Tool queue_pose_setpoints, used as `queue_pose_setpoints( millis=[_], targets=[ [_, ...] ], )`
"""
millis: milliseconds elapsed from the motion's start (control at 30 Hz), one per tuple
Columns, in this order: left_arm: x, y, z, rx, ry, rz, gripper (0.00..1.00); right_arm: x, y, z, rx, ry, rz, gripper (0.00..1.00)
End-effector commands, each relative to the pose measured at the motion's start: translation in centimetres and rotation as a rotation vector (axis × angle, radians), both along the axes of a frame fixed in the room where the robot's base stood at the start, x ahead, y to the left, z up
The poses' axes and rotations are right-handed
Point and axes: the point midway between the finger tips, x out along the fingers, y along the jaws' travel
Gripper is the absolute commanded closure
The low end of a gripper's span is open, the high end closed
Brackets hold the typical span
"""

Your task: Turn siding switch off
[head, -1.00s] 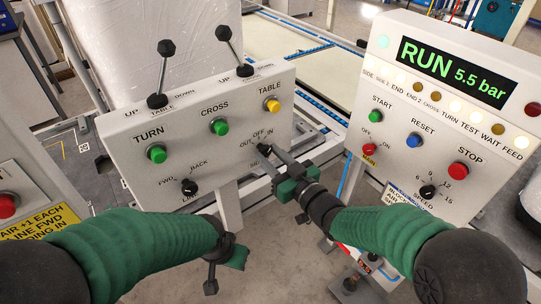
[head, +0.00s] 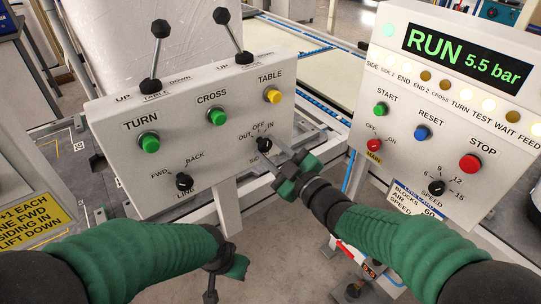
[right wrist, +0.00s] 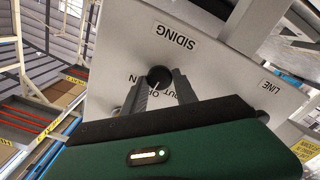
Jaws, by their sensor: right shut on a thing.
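The siding switch is a black round knob (head: 263,145) at the lower right of the white control box (head: 200,165), below the yellow TABLE button. OUT, OFF and IN are printed around it. My right gripper (head: 274,155) is shut on this knob. In the right wrist view the knob (right wrist: 159,77) sits between the two grey fingertips (right wrist: 159,88), under the SIDING label. Which mark the knob points to is not clear; the fingers hide part of the lettering. My left gripper (head: 222,268) hangs low, below the box, away from the switches; its finger opening is unclear.
The LINE knob (head: 184,182) is left of the siding switch. Green TURN (head: 149,142) and CROSS (head: 217,116) buttons and two levers sit above. The right panel (head: 400,150) reads RUN 5.5 bar and has START, RESET and STOP buttons close to my right arm.

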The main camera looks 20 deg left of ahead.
Motion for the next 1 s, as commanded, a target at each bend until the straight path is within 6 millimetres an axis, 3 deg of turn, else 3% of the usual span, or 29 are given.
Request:
queue_pose_setpoints(
  millis=[267, 800, 833, 1000],
  targets=[
    [0.00, 0.00, -1.24, 0.000, 0.000, 0.000, 1.00, -0.12, 0.09, -0.21, -0.070, -0.088, 0.003, 1.00],
    [0.00, 0.00, -1.37, 0.000, 0.000, 0.000, 1.00, -0.17, 0.14, -0.20, -0.090, -0.108, 0.004, 1.00],
    [0.00, 0.00, -1.38, 0.000, 0.000, 0.000, 1.00, -0.17, 0.13, -0.21, -0.090, -0.108, 0.004, 0.63],
    [0.00, 0.00, -1.37, 0.000, 0.000, 0.000, 1.00, -0.13, 0.10, -0.16, -0.089, -0.108, 0.003, 0.45]
  ],
)
